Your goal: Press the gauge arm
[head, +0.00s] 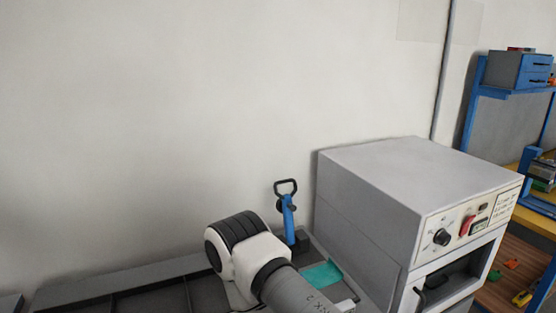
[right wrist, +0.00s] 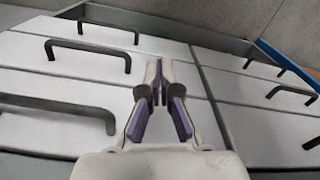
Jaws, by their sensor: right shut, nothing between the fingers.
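A blue upright lever with a black loop handle (head: 287,212) stands behind my arm in the head view, left of a grey box machine; it looks like the gauge arm, though I cannot be sure. Its foot is partly hidden. My right gripper (right wrist: 159,80) is shut and empty in the right wrist view, in front of white drawer-like panels with dark handles. The lever does not show in that view. No gripper shows in the head view, only a white and grey arm part of mine.
The grey machine (head: 390,190) with a knob and a red switch stands right of the lever. A teal pad (head: 322,273) lies between them and my arm. A blue rack (head: 470,105) with shelves is at the far right. White panels (right wrist: 75,70) with dark handles surround my right gripper.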

